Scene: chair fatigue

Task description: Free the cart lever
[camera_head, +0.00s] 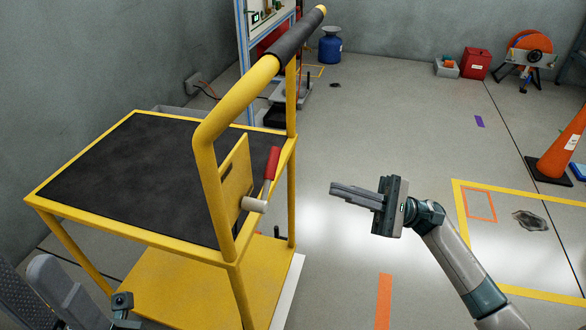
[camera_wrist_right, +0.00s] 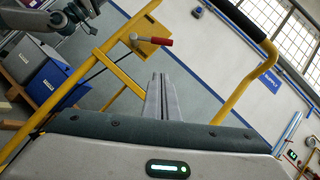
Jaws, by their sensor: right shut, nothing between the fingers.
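The yellow cart (camera_head: 215,258) stands at the left with a dark top deck and a push handle with a black grip (camera_head: 298,37). The cart lever (camera_head: 272,163) has a red grip on a metal arm, rising from a pale round hub (camera_head: 254,204) beside a yellow plate (camera_head: 236,180). The lever also shows in the right wrist view (camera_wrist_right: 155,41), beyond my fingers. My right gripper (camera_head: 335,190) is shut and empty, to the right of the lever and clear of it, fingers pointing left. My left gripper cannot be made out; only grey arm parts show at the lower left.
Open floor lies right of the cart. An orange cone (camera_head: 560,150) stands at the far right near a yellow floor outline (camera_head: 457,215) and a dark patch (camera_head: 530,221). A blue container (camera_head: 330,45), red can (camera_head: 477,64) and orange reel (camera_head: 530,45) stand at the back.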

